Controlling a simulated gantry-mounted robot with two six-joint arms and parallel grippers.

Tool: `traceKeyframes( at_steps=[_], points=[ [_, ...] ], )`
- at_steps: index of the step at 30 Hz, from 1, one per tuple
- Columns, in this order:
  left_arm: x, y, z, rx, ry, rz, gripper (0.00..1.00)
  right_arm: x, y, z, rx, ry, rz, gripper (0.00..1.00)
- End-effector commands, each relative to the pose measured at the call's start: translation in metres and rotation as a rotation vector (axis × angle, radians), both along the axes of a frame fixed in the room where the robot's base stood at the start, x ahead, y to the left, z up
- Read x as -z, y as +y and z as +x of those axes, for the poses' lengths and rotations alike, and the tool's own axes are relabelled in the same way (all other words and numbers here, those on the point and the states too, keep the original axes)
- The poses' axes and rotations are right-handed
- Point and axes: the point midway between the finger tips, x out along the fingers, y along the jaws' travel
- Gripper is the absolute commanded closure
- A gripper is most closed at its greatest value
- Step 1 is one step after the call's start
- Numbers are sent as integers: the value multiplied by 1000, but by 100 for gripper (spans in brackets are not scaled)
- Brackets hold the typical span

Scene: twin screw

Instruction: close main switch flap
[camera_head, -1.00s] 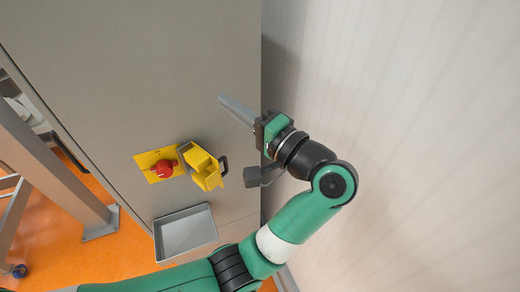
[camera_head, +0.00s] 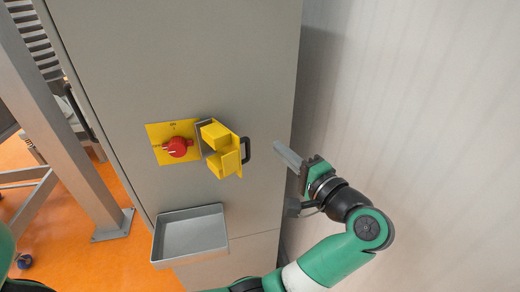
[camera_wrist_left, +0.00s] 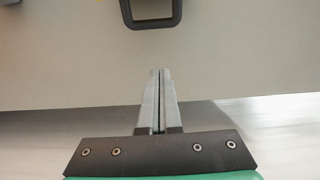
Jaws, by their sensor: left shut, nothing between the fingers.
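The main switch is a red knob (camera_head: 177,147) on a yellow plate (camera_head: 160,131) on the grey cabinet's face. Its yellow flap (camera_head: 226,160) stands open to the right of the knob, with a dark handle (camera_head: 246,149) on its right edge. My left gripper (camera_head: 278,147) is shut and empty, to the right of the handle and apart from it. In the left wrist view, the shut fingers (camera_wrist_left: 160,72) point toward the dark handle (camera_wrist_left: 153,22), with a gap between. My right gripper is not in view.
A grey tray (camera_head: 190,236) is fixed to the cabinet (camera_head: 200,60) below the switch. A pale wall (camera_head: 430,90) lies to the right. A metal frame post (camera_head: 65,130) stands at the left over an orange floor (camera_head: 55,235).

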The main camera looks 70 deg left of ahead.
Motion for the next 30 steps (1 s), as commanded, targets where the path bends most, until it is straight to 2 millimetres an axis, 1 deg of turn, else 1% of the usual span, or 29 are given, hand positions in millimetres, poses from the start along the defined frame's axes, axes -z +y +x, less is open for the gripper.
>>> traceKeyframes(
  at_steps=[1,6,12,15,19,30],
  points=[
    [0,12,-2,-4,0,-1,100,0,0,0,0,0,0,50],
    [0,48,-8,-5,1,0,100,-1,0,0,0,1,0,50],
    [0,33,-33,2,-1,-1,100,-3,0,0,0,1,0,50],
    [1,29,-40,1,-1,0,100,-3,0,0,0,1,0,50],
    [1,28,-42,0,1,0,100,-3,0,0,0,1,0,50],
    [1,27,-42,8,0,-1,100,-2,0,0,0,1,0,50]
  ],
)
